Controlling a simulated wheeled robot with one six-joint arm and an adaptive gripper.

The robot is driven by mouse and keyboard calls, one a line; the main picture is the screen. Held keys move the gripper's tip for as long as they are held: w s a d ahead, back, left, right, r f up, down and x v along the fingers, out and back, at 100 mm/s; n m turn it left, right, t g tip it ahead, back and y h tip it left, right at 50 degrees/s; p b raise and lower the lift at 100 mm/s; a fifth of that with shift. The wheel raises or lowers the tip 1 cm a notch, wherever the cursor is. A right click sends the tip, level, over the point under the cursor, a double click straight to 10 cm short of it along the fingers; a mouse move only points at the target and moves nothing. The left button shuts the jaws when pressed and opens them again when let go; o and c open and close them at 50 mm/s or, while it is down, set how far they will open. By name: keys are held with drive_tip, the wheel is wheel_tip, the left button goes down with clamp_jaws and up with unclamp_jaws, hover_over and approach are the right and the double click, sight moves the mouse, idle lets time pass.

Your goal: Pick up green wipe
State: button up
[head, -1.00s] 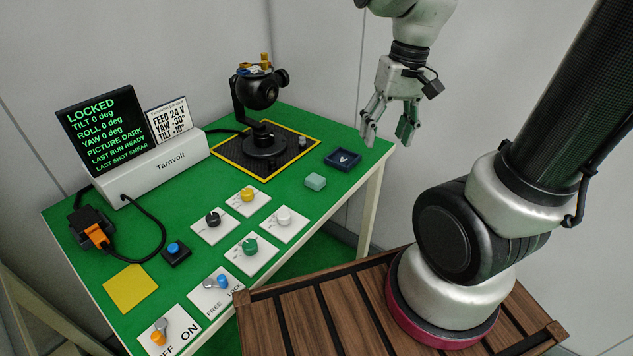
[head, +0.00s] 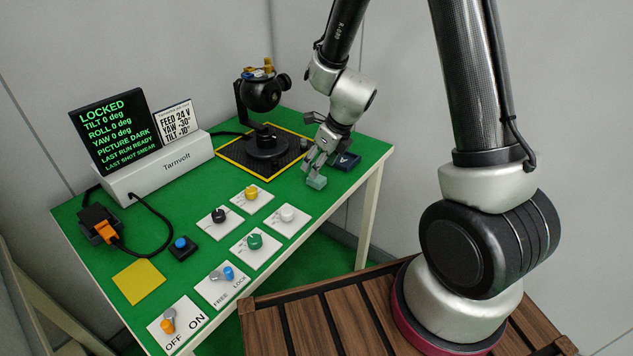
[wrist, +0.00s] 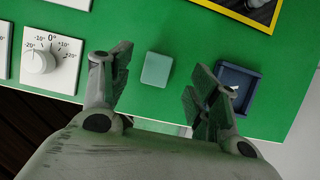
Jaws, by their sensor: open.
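The green wipe is a small pale green block (head: 317,183) on the green table near its right front edge. In the wrist view the wipe (wrist: 157,70) lies ahead of and between the fingertips, with green table showing on both sides of it. My gripper (head: 317,165) is open and low over the table at the wipe. In the wrist view my gripper (wrist: 158,75) has its two fingers spread wide. I cannot tell the exact height of the fingertips above the table.
A dark blue tray (wrist: 239,88) lies close beside the right finger; it also shows in the head view (head: 346,161). A white dial card (wrist: 48,60) is to the left. The black camera gimbal (head: 264,100) stands behind on a yellow-edged mat (head: 232,164).

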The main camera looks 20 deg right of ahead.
sight(316, 181)
drive_tip(key=x, duration=0.5)
drive_tip(key=shift+f, duration=0.25)
drive_tip(key=shift+c, duration=0.4)
drive_tip(key=c, duration=0.9)
drive_tip(key=shift+a+r, duration=0.1)
drive_tip(key=shift+r, duration=0.05)
